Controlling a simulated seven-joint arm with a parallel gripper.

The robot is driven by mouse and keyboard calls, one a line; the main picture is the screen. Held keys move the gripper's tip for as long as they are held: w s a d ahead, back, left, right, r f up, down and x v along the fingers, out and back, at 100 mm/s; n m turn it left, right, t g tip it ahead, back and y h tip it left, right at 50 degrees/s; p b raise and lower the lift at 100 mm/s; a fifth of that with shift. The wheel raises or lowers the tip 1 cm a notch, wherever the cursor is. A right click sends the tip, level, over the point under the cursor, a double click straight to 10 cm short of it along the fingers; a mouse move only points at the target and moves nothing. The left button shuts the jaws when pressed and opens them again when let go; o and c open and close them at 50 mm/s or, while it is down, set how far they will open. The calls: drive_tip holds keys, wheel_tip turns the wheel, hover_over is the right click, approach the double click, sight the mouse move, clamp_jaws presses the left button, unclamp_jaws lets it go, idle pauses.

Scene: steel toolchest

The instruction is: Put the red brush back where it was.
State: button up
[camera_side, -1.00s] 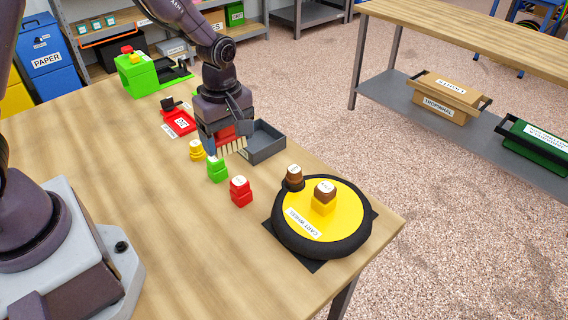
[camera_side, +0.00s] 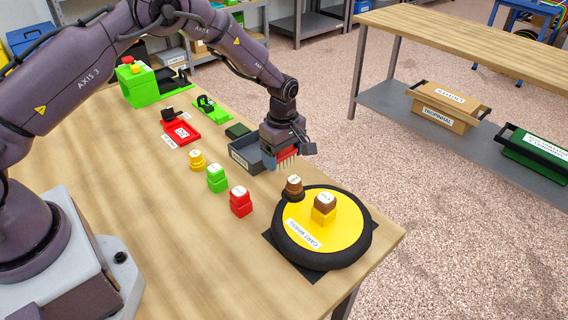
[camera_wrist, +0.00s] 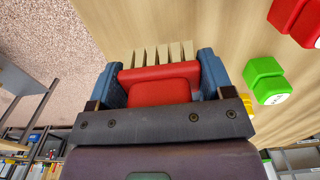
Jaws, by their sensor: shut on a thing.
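The red brush (camera_side: 286,154) is held in my gripper (camera_side: 288,151), with its pale bristles pointing down. In the wrist view the red brush (camera_wrist: 160,92) lies between the two blue-grey fingers of my gripper (camera_wrist: 162,77), which are shut on it. Its bristles show beyond the red body. In the side view the brush is raised at the right end of a dark grey tray (camera_side: 240,160), above the table's right edge region. My gripper hides part of that tray. I cannot tell whether the brush is over the tray or just beside it.
A yellow wheel with a black rim (camera_side: 285,245) and stacked blocks on it stands just in front. Red (camera_side: 240,205), green (camera_side: 217,181) and yellow (camera_side: 197,162) stacks stand left of it. A red tray (camera_side: 178,139) lies farther back.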

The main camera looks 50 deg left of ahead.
sight(284, 165)
drive_tip(key=shift+w+f, duration=0.15)
drive_tip(key=shift+f, duration=1.55)
drive_tip(key=shift+f, duration=0.15)
drive_tip(key=o, duration=0.9)
wheel_tip(284, 165, up, 12)
drive_tip(key=shift+r, duration=0.25)
